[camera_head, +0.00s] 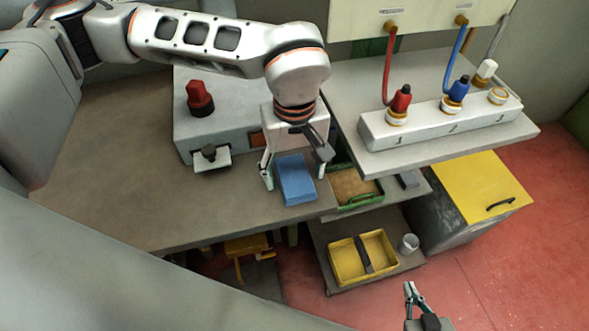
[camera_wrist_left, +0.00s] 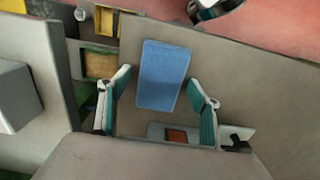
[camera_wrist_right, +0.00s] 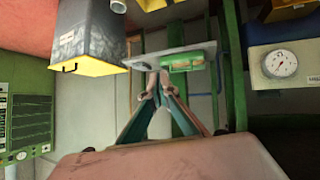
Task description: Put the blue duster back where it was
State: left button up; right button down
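The blue duster (camera_head: 295,180) is a flat blue block near the right end of the brown worktop (camera_head: 120,190), in front of the grey box. My left gripper (camera_head: 294,174) points down over it, with one finger on each side. In the left wrist view the duster (camera_wrist_left: 162,75) lies between the spread fingers, with a visible gap on both sides. My left gripper is open and holds nothing. My right gripper (camera_head: 410,290) is low at the bottom right, away from the worktop. In the right wrist view its fingertips (camera_wrist_right: 157,82) meet with nothing between them.
A grey box (camera_head: 222,125) with a red knob stands behind the duster. A raised shelf (camera_head: 440,145) carries a white socket strip with red and blue plugs. Below are a green-edged tray (camera_head: 352,190), a yellow tray (camera_head: 345,270) and a yellow-topped cabinet (camera_head: 475,185). The worktop's left side is clear.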

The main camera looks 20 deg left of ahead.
aim_at(295, 175)
pick_arm(q)
notch_tip(295, 175, up, 12)
jog(key=p, duration=0.1)
jog(key=shift+r, duration=0.2)
dwell(0.3)
jog(key=shift+f, duration=0.1)
dwell(0.4)
